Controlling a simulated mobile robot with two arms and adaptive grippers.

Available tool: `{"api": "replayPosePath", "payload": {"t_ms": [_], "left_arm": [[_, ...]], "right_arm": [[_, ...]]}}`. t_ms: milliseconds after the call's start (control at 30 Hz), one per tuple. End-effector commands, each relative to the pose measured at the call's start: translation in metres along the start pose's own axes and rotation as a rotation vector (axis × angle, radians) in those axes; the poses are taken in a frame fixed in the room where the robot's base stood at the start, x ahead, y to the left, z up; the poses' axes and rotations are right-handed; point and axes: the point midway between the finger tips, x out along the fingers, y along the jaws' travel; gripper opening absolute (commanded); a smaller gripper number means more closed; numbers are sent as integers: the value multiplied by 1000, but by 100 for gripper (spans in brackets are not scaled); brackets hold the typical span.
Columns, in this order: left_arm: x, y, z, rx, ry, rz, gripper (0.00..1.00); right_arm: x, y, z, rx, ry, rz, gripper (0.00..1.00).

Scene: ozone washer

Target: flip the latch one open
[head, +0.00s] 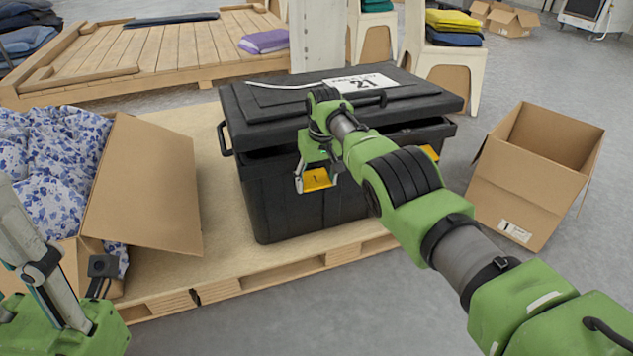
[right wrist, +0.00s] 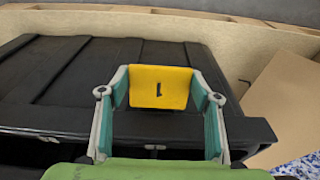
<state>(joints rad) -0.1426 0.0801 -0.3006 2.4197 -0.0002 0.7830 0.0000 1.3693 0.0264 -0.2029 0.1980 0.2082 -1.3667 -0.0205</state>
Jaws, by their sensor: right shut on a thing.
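A black lidded box (head: 300,205) stands on a wooden pallet. Latch one, a yellow plate marked 1 (head: 318,179), is on the left part of its front side. My right gripper (head: 316,174) is at this latch, its fingers shut on it from both sides. A second yellow latch (head: 430,153) shows partly behind my right arm. My left gripper is not in view.
An open cardboard box with blue-patterned cloth (head: 145,185) stands left of the black box. An empty open carton (head: 530,175) stands on the floor at right. The pallet (head: 215,285) has bare boards in front.

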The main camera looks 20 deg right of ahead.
Motion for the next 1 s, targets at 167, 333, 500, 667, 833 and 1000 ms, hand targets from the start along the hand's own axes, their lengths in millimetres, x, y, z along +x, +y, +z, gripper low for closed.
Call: {"api": "replayPosePath", "payload": {"t_ms": [167, 333, 500, 667, 833, 1000], "left_arm": [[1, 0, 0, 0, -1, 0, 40], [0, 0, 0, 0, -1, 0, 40], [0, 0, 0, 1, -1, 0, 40], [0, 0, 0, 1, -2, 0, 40], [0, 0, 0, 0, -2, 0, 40], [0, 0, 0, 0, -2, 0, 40]], "right_arm": [[-4, 1, -3, -1, 6, 2, 75], [-2, 0, -1, -1, 1, 1, 75], [-2, 0, 0, -1, 0, 0, 75], [-8, 0, -1, -1, 1, 0, 75], [-21, 0, -1, -1, 1, -1, 75], [-51, 1, -1, 0, 5, 1, 75]]}}
